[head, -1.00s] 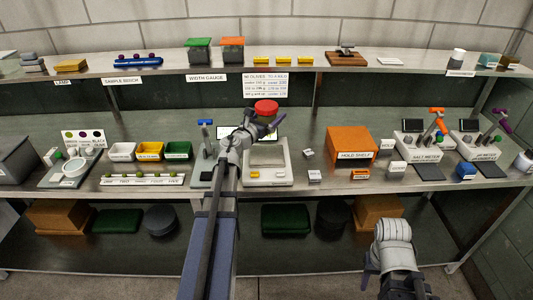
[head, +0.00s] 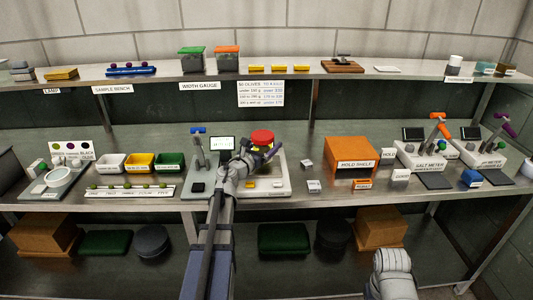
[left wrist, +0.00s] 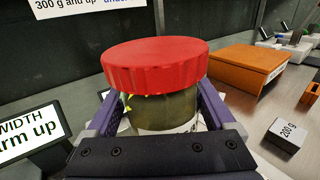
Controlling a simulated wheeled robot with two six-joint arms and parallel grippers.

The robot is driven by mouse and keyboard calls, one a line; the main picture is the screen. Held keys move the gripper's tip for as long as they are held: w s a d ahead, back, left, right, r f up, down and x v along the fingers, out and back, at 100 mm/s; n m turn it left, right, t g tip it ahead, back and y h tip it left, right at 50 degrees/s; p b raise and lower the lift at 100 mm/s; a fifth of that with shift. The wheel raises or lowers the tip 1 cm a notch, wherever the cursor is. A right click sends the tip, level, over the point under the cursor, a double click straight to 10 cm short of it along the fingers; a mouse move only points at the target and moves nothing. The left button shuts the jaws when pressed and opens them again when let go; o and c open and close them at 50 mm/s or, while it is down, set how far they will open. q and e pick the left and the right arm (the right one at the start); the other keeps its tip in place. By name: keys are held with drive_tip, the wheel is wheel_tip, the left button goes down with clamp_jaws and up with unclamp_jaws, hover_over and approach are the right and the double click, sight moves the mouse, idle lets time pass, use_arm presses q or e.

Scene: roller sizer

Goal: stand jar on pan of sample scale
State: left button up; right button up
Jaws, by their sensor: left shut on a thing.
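The jar (head: 262,137) has a red lid and an olive-green body with a pale label. In the left wrist view the jar (left wrist: 155,65) is upright between the purple-grey fingers of my left gripper (left wrist: 160,115). My left gripper (head: 260,152) is shut on it in the head view. The jar is over the back part of the sample scale (head: 282,184), a pale box with a yellow button at its front. My arm and the jar cover much of the pan. The jar's base is hidden, so I cannot tell whether it touches the pan.
The width gauge screen (head: 222,143) stands just left of the jar. Small weights (head: 314,186) and the orange hold shelf (head: 351,152) are to the right. Coloured bins (head: 140,162) are at the left. An upper shelf (head: 330,72) runs behind.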

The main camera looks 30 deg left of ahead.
use_arm(q)
drive_tip(key=shift+f, duration=0.65)
drive_tip(key=shift+r, duration=0.15)
use_arm(e)
drive_tip(key=shift+f, duration=0.5)
drive_tip(key=shift+f, duration=0.1)
use_arm(q)
drive_tip(key=o, duration=1.3)
drive_tip(key=shift+f+b, duration=0.2)
drive_tip(key=shift+b, duration=0.1)
drive_tip(key=shift+o, duration=0.9)
drive_tip(key=shift+r, duration=0.1)
